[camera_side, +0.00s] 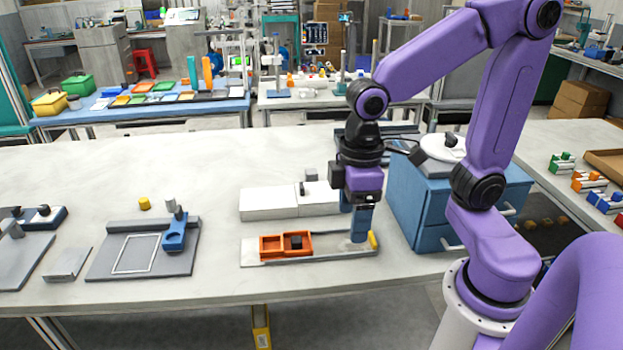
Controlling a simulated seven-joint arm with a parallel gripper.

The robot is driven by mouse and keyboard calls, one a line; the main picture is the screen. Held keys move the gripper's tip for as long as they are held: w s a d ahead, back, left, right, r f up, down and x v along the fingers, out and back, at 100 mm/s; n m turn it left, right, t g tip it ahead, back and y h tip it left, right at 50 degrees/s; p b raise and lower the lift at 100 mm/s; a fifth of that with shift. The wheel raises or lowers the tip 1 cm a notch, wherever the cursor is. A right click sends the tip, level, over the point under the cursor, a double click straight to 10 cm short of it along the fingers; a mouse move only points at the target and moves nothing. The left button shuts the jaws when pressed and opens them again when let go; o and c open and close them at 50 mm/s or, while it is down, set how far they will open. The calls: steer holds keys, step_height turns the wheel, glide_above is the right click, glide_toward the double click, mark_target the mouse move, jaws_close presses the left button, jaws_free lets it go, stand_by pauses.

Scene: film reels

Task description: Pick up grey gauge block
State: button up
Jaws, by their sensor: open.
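My gripper (357,228), with blue fingers, points down over the right end of a light grey base plate (330,253). It is open, and I see nothing held in it. An orange tray (271,246) on the plate's left part holds a small dark block (296,242). A small grey block (311,174) stands behind the long white box, left of my gripper and apart from it. A flat grey block (68,264) lies at the far left. I cannot tell for certain which one is the gauge block.
A long white box (270,204) lies behind the plate. A yellow piece (373,240) is close to my fingertips. A blue drawer cabinet (420,205) stands close on the right. A grey fixture (110,262) with a blue clamp (176,232) is at left.

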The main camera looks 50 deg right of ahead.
steer(key=w+d+m, duration=0.3)
steer(key=w, duration=0.6)
steer(key=w+d+r+m, duration=0.1)
steer(key=w+d+m, duration=0.15)
steer(key=w, duration=0.65)
steer(key=w+d+m, duration=0.2)
steer(key=w+m, duration=0.2)
steer(key=w, duration=0.5)
steer(key=m, duration=0.9)
glide_above(312, 171)
step_height(312, 171, down, 5)
step_height(312, 171, down, 11)
steer(key=shift+s+r, duration=0.1)
steer(key=shift+a+f, duration=0.1)
steer(key=shift+f, duration=3.05)
steer(key=shift+c, duration=0.3)
